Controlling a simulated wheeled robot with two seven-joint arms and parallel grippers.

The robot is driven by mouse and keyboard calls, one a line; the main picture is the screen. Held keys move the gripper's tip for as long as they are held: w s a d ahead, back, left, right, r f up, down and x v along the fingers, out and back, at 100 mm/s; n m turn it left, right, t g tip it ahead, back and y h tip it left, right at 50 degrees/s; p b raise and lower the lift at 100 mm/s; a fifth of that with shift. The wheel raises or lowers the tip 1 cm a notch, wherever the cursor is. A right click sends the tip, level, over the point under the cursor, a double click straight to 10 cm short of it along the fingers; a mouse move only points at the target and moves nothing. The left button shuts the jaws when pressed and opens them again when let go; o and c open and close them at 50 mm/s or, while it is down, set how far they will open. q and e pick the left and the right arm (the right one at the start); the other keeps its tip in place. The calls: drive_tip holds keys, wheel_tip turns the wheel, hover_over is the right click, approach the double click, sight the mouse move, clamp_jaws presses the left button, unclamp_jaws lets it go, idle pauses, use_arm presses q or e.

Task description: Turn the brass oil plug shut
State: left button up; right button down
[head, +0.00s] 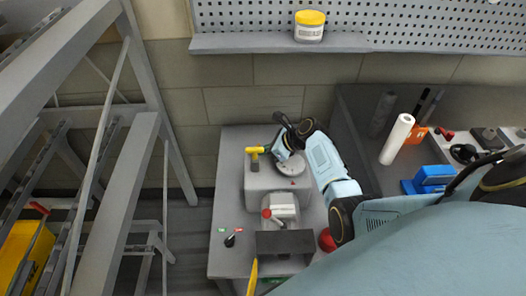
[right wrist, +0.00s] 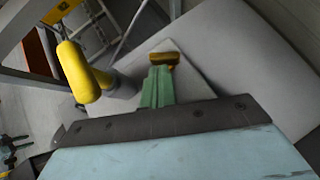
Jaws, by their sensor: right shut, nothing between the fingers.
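A small brass-coloured piece (right wrist: 164,58), which looks like the oil plug, sits at the tips of my right gripper's green fingers in the right wrist view. My right gripper (right wrist: 158,82) is shut with nothing held between its fingers. Whether the fingertips touch the brass piece I cannot tell. In the head view my right gripper (head: 272,147) is low over the grey machine's far end, and the brass piece is not distinguishable there. My left gripper is not in view.
A yellow T-shaped handle (head: 254,150) stands close left of my right gripper; it looms large in the right wrist view (right wrist: 78,72). The grey bench (head: 228,190) carries a red-knobbed part (head: 267,213) and a small black switch (head: 230,240). A grey metal frame (head: 150,90) stands at left.

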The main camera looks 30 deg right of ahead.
drive_tip(key=shift+w+d, duration=0.1)
drive_tip(key=shift+d, duration=0.15)
drive_tip(key=shift+s+d+r+p, duration=0.1)
drive_tip(key=shift+s+d+p, duration=0.1)
drive_tip(key=shift+s+p, duration=0.25)
drive_tip(key=s+p, duration=0.1)
drive_tip(key=s+d+p, duration=0.1)
drive_tip(key=shift+s+r, duration=0.15)
drive_tip(key=shift+s, duration=0.15)
drive_tip(key=p+v, duration=0.1)
drive_tip(key=v, duration=0.5)
drive_tip(key=s+a+p+v, duration=0.1)
drive_tip(key=v, duration=0.2)
drive_tip(key=shift+s+d+r+p, duration=0.1)
drive_tip(key=shift+s+r+p, duration=0.05)
drive_tip(key=shift+s+p, duration=0.15)
